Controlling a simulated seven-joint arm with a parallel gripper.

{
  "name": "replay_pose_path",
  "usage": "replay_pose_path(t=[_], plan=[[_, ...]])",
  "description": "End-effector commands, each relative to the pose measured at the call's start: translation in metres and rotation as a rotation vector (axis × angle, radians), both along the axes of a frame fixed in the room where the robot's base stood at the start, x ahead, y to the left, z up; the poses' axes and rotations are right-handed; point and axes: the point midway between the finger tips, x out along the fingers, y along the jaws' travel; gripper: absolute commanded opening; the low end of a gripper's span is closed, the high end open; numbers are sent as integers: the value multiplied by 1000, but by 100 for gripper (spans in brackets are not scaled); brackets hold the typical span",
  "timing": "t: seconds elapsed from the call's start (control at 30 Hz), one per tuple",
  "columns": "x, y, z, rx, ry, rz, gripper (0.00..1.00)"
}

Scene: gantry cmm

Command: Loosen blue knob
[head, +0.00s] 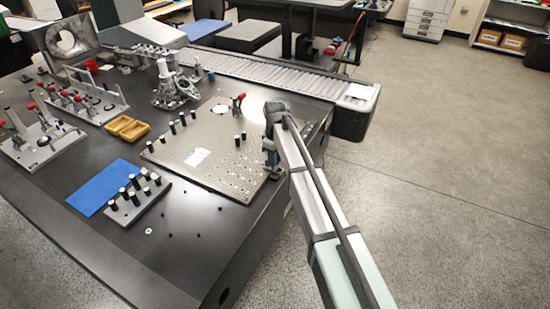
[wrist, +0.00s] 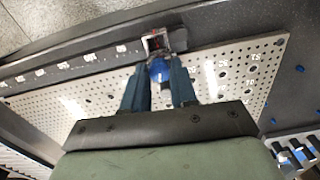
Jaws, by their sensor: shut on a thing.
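The blue knob (wrist: 158,70) is in the wrist view, between the tips of my two dark fingers. It sits in front of a small metal fixture (wrist: 155,42) with a dark red part, at the edge of the perforated plate. My gripper (wrist: 160,84) is shut on the knob, one finger on each side. In the head view my gripper (head: 271,160) is low at the right edge of the plate (head: 215,140); there the knob cannot be told apart from the fingers.
A red-handled clamp (head: 238,103) and several black pins stand on the plate. A block of black-topped pins (head: 137,197), a blue mat (head: 96,190) and yellow trays (head: 127,128) lie to the left. A roller conveyor (head: 265,72) runs behind. The table's right edge is close to my gripper.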

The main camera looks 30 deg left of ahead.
Motion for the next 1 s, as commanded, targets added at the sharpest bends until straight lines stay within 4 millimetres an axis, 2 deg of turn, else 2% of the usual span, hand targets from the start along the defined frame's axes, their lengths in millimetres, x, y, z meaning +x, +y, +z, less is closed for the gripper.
replay_pose_path(t=[0.37, 0.4, 0.63, 1.0], plan=[[0, 0, 0, 0, 0, 22, 0], [0, 0, 0, 0, 0, 22, 30], [0, 0, 0, 0, 0, 21, 52], [0, 0, 6, 0, 0, 21, 53]])
